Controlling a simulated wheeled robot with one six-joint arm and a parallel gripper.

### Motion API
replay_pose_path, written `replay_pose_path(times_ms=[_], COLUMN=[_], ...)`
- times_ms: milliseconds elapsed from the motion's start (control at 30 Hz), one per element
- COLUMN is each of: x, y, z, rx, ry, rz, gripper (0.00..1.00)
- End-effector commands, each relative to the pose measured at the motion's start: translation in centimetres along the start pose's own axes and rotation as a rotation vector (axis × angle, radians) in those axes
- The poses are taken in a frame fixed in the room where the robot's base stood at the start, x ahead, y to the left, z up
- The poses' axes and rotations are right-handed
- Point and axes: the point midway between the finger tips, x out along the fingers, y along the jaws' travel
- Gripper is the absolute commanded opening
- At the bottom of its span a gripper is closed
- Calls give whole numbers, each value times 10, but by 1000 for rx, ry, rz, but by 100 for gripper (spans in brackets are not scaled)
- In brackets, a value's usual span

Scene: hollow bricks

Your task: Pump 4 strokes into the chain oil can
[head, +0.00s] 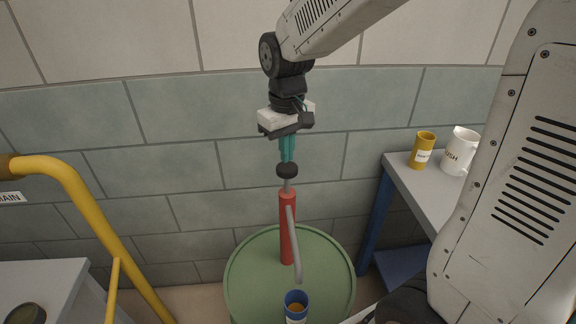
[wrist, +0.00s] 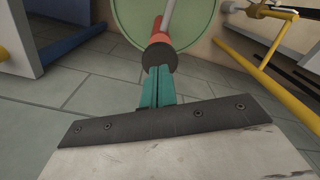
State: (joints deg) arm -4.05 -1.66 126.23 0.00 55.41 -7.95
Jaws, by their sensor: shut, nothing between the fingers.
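A hand pump with a red barrel (head: 287,228) stands on a green drum (head: 248,262). Its grey rod rises to a black knob (head: 287,171), and a grey spout (head: 294,245) slants down at the front. A blue can (head: 296,312) with a pale label stands on the drum below the spout end; something amber shows inside, and I cannot read the label. My gripper (head: 287,158) is shut, its teal fingers pointing down just above or touching the knob. In the wrist view the fingers (wrist: 155,92) reach the knob (wrist: 159,55); contact is unclear.
A grey table (head: 410,185) at right holds a mustard can (head: 423,151) and a white jug (head: 461,152). A yellow pipe (head: 85,205) bends down at left beside a pale bench (head: 45,275) with a dark round item (head: 26,313). A tiled wall stands behind.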

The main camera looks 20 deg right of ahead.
Motion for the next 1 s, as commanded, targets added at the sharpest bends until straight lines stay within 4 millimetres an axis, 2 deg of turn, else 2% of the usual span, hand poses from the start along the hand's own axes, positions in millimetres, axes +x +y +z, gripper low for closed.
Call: replay_pose_path(times_ms=[567, 1000], x=[0, 15], y=[0, 0], z=[0, 0], rx=[0, 0], ry=[0, -1], rz=[0, 0], gripper=[0, 0])
